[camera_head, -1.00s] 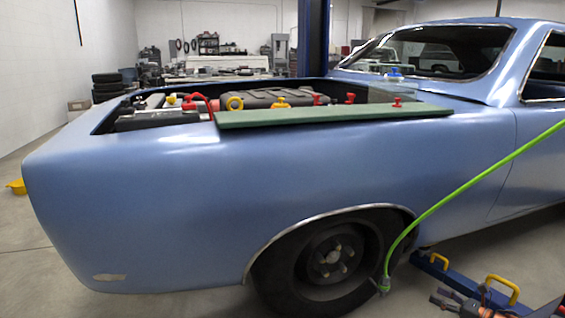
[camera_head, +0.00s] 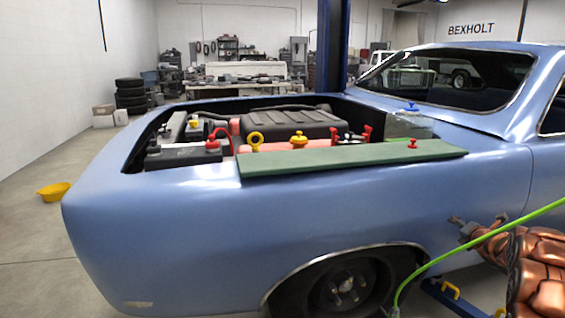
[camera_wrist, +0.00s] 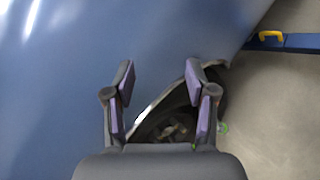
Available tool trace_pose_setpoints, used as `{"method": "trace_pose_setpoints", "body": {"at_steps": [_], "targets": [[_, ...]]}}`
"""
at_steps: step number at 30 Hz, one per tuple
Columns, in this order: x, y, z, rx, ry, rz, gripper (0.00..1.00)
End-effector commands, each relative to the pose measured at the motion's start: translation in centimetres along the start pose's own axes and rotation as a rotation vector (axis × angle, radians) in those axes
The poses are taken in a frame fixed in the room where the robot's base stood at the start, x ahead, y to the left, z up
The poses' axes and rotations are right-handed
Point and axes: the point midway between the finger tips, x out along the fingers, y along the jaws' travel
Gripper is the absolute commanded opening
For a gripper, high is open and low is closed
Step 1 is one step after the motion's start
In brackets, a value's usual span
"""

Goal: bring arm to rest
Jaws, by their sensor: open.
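My gripper (camera_head: 478,228) is at the right of the head view, in front of the blue car's side (camera_head: 200,240), to the right of the front wheel and below the fender top. In the wrist view my gripper (camera_wrist: 160,82) shows two purple-padded fingers spread apart with nothing between them. The blue car body (camera_wrist: 60,90) and the wheel arch (camera_wrist: 165,100) lie beyond the fingers. My copper-coloured arm reaches in from the lower right of the head view.
A green hose (camera_head: 470,242) runs from the right edge down to the wheel (camera_head: 345,290). A green mat (camera_head: 350,157) lies on the fender beside the open engine bay. A blue lift arm (camera_head: 455,300) is low at right.

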Motion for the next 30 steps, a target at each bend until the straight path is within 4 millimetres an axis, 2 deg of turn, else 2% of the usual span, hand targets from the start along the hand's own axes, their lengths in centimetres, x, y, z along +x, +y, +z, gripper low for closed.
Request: {"method": "trace_pose_setpoints", "body": {"at_steps": [1,3,9,14,21,26,30], "targets": [[-1.2,2.3,1.3,0.047,-0.014,-0.029,0.56],[-2.5,4.0,2.2,0.128,-0.036,-0.075,0.56],[-7.1,8.3,3.7,0.366,-0.098,-0.21,0.56],[-11.6,11.4,3.8,0.562,-0.145,-0.314,0.56],[-19.4,15.3,2.2,0.856,-0.213,-0.48,0.56],[-25.3,17.4,0.2,1.045,-0.255,-0.601,0.56],[-30.8,19.1,-2.2,1.202,-0.289,-0.713,0.56]]}}
